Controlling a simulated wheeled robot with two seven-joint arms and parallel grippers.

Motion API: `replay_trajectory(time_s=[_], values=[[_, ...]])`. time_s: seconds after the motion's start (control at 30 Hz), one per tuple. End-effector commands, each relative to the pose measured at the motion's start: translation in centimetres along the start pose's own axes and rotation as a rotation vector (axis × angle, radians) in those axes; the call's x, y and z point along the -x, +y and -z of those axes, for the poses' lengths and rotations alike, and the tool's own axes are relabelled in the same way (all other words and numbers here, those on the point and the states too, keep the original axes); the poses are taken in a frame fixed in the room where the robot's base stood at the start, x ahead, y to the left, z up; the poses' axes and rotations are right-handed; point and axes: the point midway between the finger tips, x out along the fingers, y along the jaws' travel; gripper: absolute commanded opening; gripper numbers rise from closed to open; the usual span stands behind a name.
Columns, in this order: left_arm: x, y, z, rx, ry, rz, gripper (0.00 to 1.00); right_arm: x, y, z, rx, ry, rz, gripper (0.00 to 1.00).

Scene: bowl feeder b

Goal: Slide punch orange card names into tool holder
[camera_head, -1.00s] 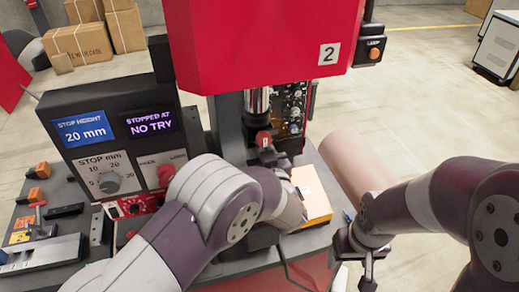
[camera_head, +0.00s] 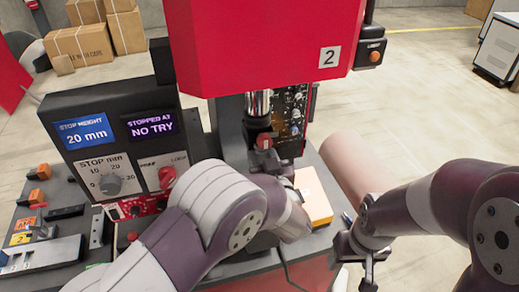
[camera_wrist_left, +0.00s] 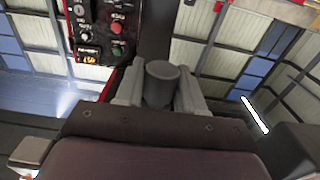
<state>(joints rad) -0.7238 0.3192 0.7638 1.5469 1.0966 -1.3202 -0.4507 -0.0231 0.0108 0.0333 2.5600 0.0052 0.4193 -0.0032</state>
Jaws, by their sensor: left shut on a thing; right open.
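My left gripper (camera_wrist_left: 160,92) is shut on a dark grey cylindrical punch (camera_wrist_left: 163,83) in the left wrist view; its round end shows between the fingers. My right gripper (camera_head: 362,258) is open and empty at the lower right.
The red press head (camera_head: 262,45) hangs above the holder. The control box (camera_head: 125,130) reads "20 mm" and "NO TRY". An orange-yellow box (camera_head: 314,195) sits just right of my left wrist. Orange-topped blocks (camera_head: 40,171) stand at the far left.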

Motion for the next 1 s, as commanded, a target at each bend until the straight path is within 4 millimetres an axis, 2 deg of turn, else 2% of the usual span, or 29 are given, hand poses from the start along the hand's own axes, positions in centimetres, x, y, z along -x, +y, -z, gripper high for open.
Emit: replay_trajectory(time_s=[0.4, 1.0], values=[[2.0, 0.0, 0.1, 0.002, 0.002, -0.001, 0.00, 0.3, 0.0, 0.0, 0.000, 0.000, 0.000, 0.68], [2.0, 0.0, 0.1, 0.001, 0.001, 0.000, 0.00, 0.2, 0.0, 0.0, 0.000, 0.000, 0.000, 0.68]])
